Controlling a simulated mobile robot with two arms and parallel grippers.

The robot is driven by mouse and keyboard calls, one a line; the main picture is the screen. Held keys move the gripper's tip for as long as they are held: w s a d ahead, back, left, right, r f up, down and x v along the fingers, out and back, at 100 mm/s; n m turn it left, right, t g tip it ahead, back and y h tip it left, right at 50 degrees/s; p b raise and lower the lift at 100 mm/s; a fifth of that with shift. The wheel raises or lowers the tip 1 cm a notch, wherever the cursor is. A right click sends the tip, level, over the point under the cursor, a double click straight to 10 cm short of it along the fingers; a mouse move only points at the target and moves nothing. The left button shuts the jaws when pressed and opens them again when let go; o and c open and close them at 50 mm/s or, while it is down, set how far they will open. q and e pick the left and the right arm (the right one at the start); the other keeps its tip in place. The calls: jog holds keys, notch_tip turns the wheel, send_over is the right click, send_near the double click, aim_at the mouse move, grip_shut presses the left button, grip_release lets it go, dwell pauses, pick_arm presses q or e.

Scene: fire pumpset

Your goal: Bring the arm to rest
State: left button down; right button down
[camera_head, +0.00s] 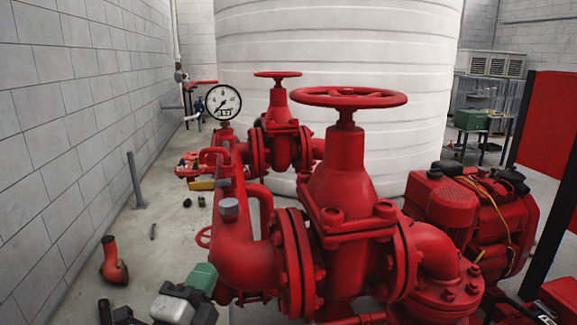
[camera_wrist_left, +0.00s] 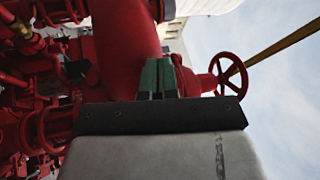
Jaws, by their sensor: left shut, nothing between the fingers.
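My left gripper (camera_head: 203,275) shows low in the head view, left of centre, with green fingers on a grey and black body. It is shut and empty. It appears in front of the lower left side of the red pump pipework (camera_head: 245,262); whether it touches it I cannot tell. In the left wrist view the green fingers (camera_wrist_left: 158,76) are together, in front of a thick red pipe (camera_wrist_left: 125,45). A red handwheel (camera_wrist_left: 232,74) is to their right. My right gripper is not in view.
A large valve with a red handwheel (camera_head: 348,97) stands at the centre. A pressure gauge (camera_head: 223,102) is behind it. A red engine (camera_head: 470,215) is at right, a white tank (camera_head: 335,45) behind.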

pick_arm(q)
jog(key=s+a+f+n+g+y, duration=0.35)
jog(key=f+n, duration=0.25)
jog(key=f, duration=0.3)
jog(key=s+a+f+n+g+y, duration=0.2)
jog(key=s+f+n+g, duration=0.3)
jog(key=f, duration=0.4)
jog(key=s+a+f+n+g, duration=0.1)
jog(key=s+f+n+g, duration=0.3)
jog(key=s, duration=0.5)
jog(key=s+f+n+g, duration=0.3)
jog(key=s+f+g, duration=0.25)
jog(key=s, duration=0.25)
jog(key=s+f+p+x, duration=0.1)
jog(key=s+x, duration=0.2)
jog(key=x, duration=0.8)
jog(key=s+p+x, duration=0.1)
jog(key=s+x, duration=0.1)
jog(key=x, duration=0.9)
jog(key=s+a+f+g+p, duration=0.1)
jog(key=s+a+f+p, duration=0.1)
jog(key=s+f, duration=1.4)
jog(key=shift+s+a+m+g, duration=0.4)
jog(key=shift+s+a, duration=0.25)
jog(key=shift+s, duration=0.05)
